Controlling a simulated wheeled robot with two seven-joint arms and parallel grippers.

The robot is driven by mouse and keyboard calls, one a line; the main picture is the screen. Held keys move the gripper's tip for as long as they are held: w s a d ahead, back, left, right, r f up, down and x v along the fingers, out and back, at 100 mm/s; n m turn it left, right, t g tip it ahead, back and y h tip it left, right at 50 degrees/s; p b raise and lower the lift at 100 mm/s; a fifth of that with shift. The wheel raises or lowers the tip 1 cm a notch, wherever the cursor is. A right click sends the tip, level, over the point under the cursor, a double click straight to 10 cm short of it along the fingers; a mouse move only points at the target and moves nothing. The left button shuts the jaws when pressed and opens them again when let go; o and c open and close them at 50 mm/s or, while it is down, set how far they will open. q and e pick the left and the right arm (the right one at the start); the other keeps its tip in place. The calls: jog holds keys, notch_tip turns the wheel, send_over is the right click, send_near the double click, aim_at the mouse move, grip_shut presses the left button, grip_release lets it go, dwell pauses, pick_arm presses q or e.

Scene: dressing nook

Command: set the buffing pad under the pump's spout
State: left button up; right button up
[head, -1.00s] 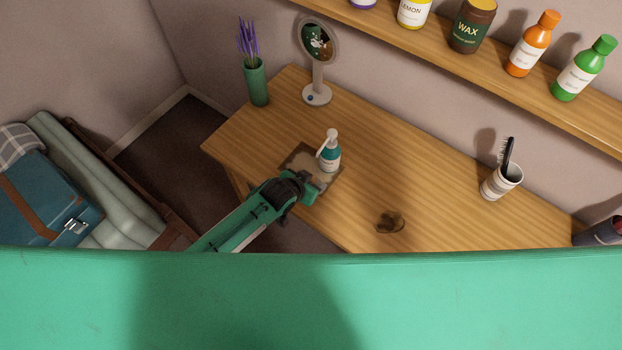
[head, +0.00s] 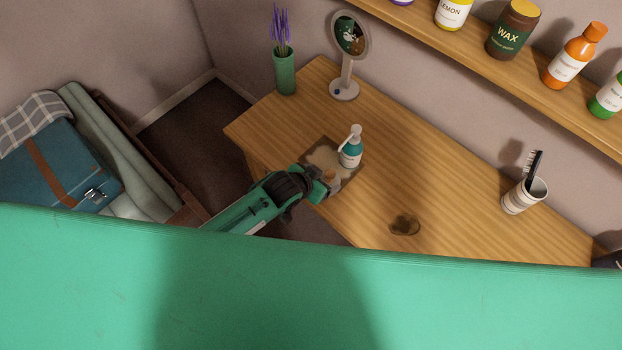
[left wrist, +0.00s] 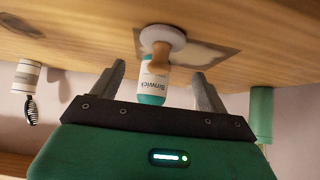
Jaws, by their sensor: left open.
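The pump bottle (head: 350,155), teal with a white label and white pump, stands on a brown-edged tan mat (head: 318,152). Its spout points toward the front left in the head view. The buffing pad, a pale disc with a tan knob, lies on the mat in front of the bottle in the left wrist view (left wrist: 163,38); only a tan bit shows in the head view (head: 329,173). I cannot tell whether the pad is directly under the spout. My left gripper (head: 327,184) is open, its fingers on either side of the knob, apart from it in the wrist view. My right gripper is not in view.
A round mirror (head: 345,88) and a green vase (head: 285,72) stand at the table's far left end. A dark stain (head: 404,226) marks the wooden top. A bottle shelf (head: 470,52) runs above.

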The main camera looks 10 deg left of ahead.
pick_arm(q)
jog(key=v, duration=0.6)
jog(key=shift+r+b, duration=0.15)
jog(key=shift+b, duration=0.15)
jog(key=shift+s+a, duration=0.1)
jog(key=shift+s, duration=0.05)
jog(key=s+a+r+n+g+y, duration=0.2)
jog(key=s+a+n, duration=0.1)
jog(key=s+a, duration=0.6)
jog(key=s+a+r+n+g+y, duration=0.2)
jog(key=s+a+r+y, duration=0.1)
jog(key=s+a, duration=0.55)
notch_tip(320, 180, down, 30)
jog(key=g, duration=0.1)
jog(key=s+a+f, duration=0.2)
jog(key=s+f, duration=0.8)
jog(key=s+a+f+g, duration=0.1)
jog(key=s+f, duration=0.9)
jog(key=shift+a+f, duration=0.35)
jog(key=shift+w+r, duration=0.1)
jog(key=shift+r, duration=0.05)
